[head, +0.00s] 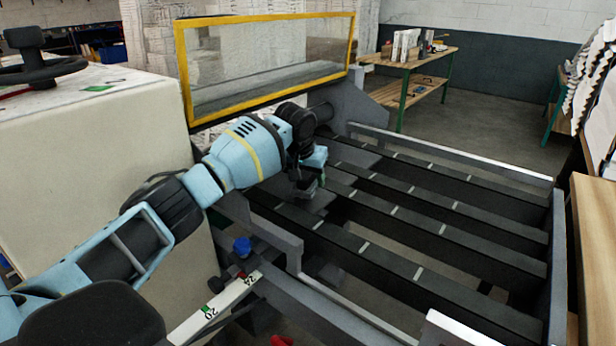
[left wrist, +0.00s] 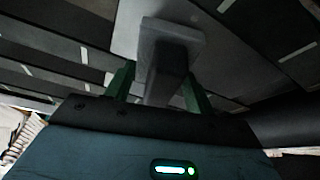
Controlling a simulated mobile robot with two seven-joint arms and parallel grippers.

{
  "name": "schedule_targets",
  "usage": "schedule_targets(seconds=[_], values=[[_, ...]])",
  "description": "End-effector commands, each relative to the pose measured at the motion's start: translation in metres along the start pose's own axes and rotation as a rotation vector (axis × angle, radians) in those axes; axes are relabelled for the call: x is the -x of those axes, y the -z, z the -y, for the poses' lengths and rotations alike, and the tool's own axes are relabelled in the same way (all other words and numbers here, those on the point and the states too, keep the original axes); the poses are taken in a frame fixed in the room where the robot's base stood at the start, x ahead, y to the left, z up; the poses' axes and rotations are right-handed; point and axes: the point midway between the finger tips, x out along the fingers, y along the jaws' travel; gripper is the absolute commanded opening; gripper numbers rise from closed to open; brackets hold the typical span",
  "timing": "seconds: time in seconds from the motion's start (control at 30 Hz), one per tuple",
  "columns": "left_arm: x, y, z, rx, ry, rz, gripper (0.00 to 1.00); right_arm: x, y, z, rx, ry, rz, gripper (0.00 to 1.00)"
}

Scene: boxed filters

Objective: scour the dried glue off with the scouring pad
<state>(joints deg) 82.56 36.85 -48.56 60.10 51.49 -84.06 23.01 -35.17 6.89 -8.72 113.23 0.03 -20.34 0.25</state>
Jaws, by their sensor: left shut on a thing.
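My left gripper (head: 308,190) reaches over the dark slatted bed from the left and points down. In the left wrist view its two green fingers (left wrist: 160,88) are shut on a grey piece with a narrow stem and a wider block-like end, which I take for the scouring pad (left wrist: 170,50). The block end is at or close to a light grey plate (left wrist: 210,15); I cannot tell if they touch. In the head view the pad is mostly hidden by the gripper. I cannot make out dried glue in either view. My right gripper is not in view.
Dark slats (head: 400,215) with light marks and open gaps fill the bed. A yellow-framed clear guard (head: 270,65) stands behind the gripper. A workbench (head: 410,62) stands farther back.

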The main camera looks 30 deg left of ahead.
Motion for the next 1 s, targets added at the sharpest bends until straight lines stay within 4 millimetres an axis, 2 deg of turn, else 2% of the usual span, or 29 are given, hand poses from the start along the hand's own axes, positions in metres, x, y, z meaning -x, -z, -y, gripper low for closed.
schedule_targets(seconds=[1.0], values=[[-0.016, -0.007, 0.0, 0.0, 0.0, 0.0, 0.36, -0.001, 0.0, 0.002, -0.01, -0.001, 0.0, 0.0]])
